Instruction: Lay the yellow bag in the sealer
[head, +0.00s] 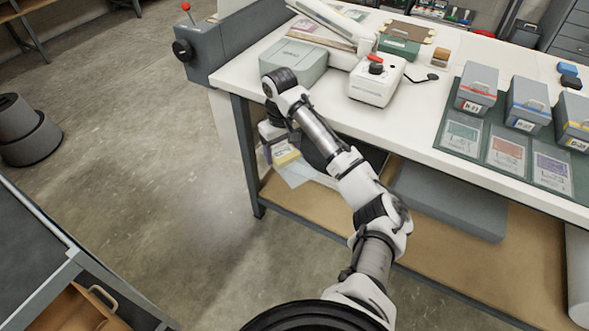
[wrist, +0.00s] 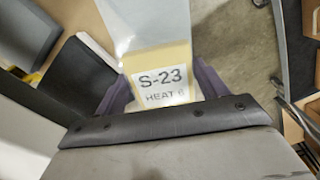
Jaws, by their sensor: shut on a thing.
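The yellow bag (wrist: 160,62) shows in the wrist view, with a white label reading "S-23 HEAT 6" and a clear part stretching away from me. My gripper (wrist: 163,84) is shut on it, with a purple finger at each side. In the head view the bag (head: 287,157) hangs below my gripper (head: 278,150), in front of the table's left front edge and below its top. The sealer looks to be the long white device (head: 325,38) with a raised arm at the back left of the table. My arm partly hides the gripper.
A grey-green box (head: 293,62) and a white box with a red-and-black knob (head: 376,82) stand on the white table (head: 425,98) near the sealer. Several lidded bins stand on the right, behind labelled pouches on a dark mat (head: 448,158). A lower shelf (head: 440,255) lies underneath.

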